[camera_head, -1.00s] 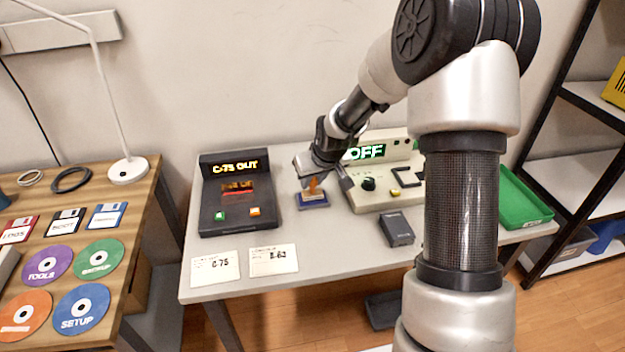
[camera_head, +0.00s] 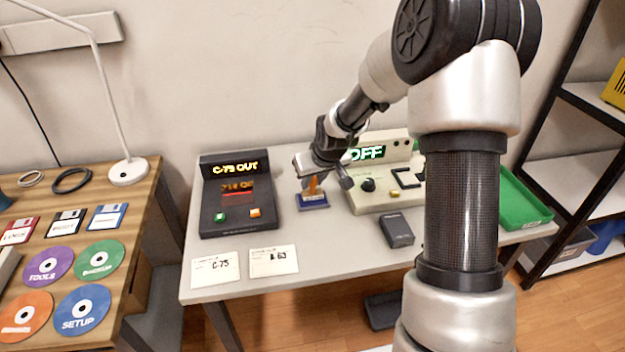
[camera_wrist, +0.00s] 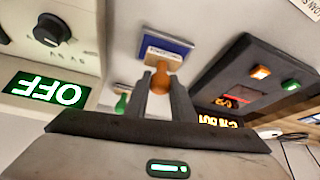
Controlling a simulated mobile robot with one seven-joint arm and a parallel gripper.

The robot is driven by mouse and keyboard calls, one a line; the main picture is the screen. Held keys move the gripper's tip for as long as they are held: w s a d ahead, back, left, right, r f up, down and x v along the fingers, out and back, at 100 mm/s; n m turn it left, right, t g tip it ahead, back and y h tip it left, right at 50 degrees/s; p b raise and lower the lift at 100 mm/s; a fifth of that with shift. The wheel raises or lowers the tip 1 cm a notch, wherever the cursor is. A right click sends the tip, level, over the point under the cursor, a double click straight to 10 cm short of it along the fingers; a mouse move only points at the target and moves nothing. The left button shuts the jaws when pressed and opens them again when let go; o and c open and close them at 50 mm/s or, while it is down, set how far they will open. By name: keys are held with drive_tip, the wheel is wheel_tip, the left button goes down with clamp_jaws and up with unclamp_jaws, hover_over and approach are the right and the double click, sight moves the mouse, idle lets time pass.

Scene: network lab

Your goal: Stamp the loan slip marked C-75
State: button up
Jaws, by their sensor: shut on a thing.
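The loan slip marked C-75 (camera_head: 216,267) is a white card lying flat at the front left of the grey table. Another slip (camera_head: 274,261), which seems to read B-63 or similar, lies right beside it. My gripper (camera_head: 317,179) is behind the slips, shut on the orange handle of a stamp (camera_wrist: 159,80). The stamp is over a blue pad (camera_head: 313,203); whether it touches the pad is unclear. The pad also shows beyond the fingers in the wrist view (camera_wrist: 168,43). The stamp's underside is hidden.
A dark console (camera_head: 232,192) reading "C-75 OUT" stands left of the pad. A cream device (camera_head: 383,190) showing "OFF" stands to the right. A small dark box (camera_head: 397,231) and a green tray (camera_head: 520,197) are further right. A green-handled object (camera_wrist: 121,103) shows near my fingers.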

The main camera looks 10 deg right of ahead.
drive_tip(key=shift+r+p, duration=2.1)
drive_tip(key=shift+r, duration=1.2)
drive_tip(key=shift+a+f, duration=0.1)
